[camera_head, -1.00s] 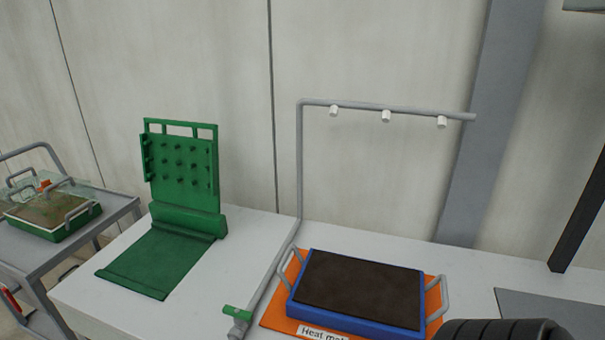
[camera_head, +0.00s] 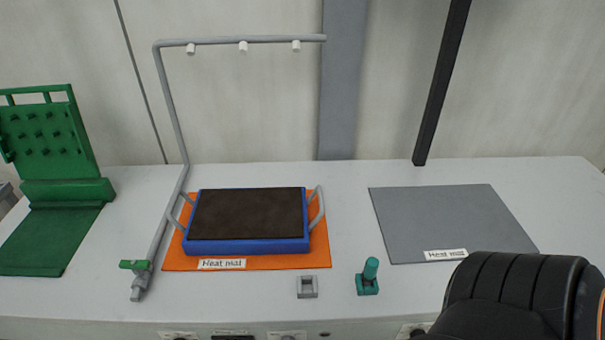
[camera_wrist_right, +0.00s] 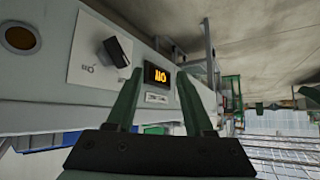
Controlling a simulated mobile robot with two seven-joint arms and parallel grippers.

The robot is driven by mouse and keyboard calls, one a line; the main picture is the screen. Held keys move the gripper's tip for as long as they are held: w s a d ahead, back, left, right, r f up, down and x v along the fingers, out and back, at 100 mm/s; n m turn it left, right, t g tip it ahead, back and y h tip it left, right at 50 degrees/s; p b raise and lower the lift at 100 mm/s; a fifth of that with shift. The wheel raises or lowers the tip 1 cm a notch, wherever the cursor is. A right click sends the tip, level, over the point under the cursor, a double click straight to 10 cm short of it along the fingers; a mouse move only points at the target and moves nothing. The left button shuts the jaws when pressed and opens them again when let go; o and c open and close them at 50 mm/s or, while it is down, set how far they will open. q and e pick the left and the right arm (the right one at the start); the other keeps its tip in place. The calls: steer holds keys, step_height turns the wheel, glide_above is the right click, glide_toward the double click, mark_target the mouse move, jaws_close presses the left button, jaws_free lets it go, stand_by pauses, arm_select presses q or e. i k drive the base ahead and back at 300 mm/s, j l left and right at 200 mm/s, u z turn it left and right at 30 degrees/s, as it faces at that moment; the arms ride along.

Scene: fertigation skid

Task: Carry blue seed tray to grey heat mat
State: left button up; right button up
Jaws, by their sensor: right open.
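The blue seed tray (camera_head: 247,246), filled with dark soil and with a grey handle at each end, sits on the orange heat mat (camera_head: 285,262) on the bench. The grey heat mat (camera_head: 440,215) lies flat and bare to the right, with a label at its front edge. My right gripper (camera_wrist_right: 158,95) is open and empty in the right wrist view, facing the bench's front panel. In the head view a dark part of my arm covers the lower right, near the grey mat's front corner. My left gripper is not in view.
A grey spray pipe with nozzles (camera_head: 243,46) arches over the tray, with a green-handled valve (camera_head: 134,265) at its foot. A green dibber board (camera_head: 50,150) stands left. A teal knob (camera_head: 369,275) and small grey block (camera_head: 307,287) are in front. Bench between mats is clear.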

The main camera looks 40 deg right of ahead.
mark_target(449, 217)
steer(key=i+z, duration=0.1)
steer(key=z, duration=0.25)
steer(key=j+z, duration=0.1)
steer(key=z, duration=0.3)
steer(key=i+j+z, duration=0.1)
steer(key=z, duration=0.25)
